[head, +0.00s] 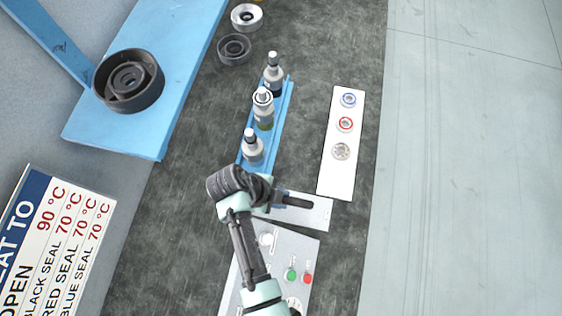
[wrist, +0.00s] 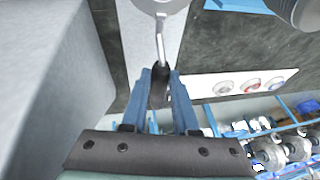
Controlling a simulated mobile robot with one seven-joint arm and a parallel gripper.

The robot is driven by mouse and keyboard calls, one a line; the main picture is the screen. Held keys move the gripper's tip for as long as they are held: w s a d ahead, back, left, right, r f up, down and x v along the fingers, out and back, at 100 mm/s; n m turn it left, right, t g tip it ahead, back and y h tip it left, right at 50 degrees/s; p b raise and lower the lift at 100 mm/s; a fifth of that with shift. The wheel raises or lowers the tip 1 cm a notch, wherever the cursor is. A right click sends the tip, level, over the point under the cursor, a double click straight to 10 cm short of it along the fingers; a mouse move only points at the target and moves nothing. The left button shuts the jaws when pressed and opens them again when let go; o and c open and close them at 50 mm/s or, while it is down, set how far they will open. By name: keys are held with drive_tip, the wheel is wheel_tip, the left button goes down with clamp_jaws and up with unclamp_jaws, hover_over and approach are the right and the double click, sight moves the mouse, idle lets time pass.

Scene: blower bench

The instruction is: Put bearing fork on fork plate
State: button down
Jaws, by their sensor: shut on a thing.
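My gripper (wrist: 163,85) is shut on the black handle of the bearing fork (wrist: 159,90), which lies between the two blue fingers. From the handle a thin metal shaft runs up the wrist view to a grey rounded head, cut off by the top edge. In the head view my gripper (head: 283,198) is over a light grey plate, which looks like the fork plate (head: 318,216), and the dark handle (head: 298,202) sticks out to its right. The plate also shows behind the fork in the wrist view (wrist: 135,45). I cannot tell whether the fork touches it.
A white strip (head: 334,175) with several rings lies just beyond. A blue rack (head: 245,165) with three bottles stands behind my gripper. A panel with green and red buttons (head: 306,255) is nearer. A blue stand (head: 110,128) carries a black ring part (head: 128,80). Dark bench is clear at left.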

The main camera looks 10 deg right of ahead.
drive_tip(key=shift+f, duration=1.65)
drive_tip(key=shift+f, duration=0.25)
drive_tip(key=c, duration=0.7)
unclamp_jaws()
drive_tip(key=shift+r, duration=0.1)
drive_tip(key=shift+r, duration=0.1)
drive_tip(key=v, duration=1.2)
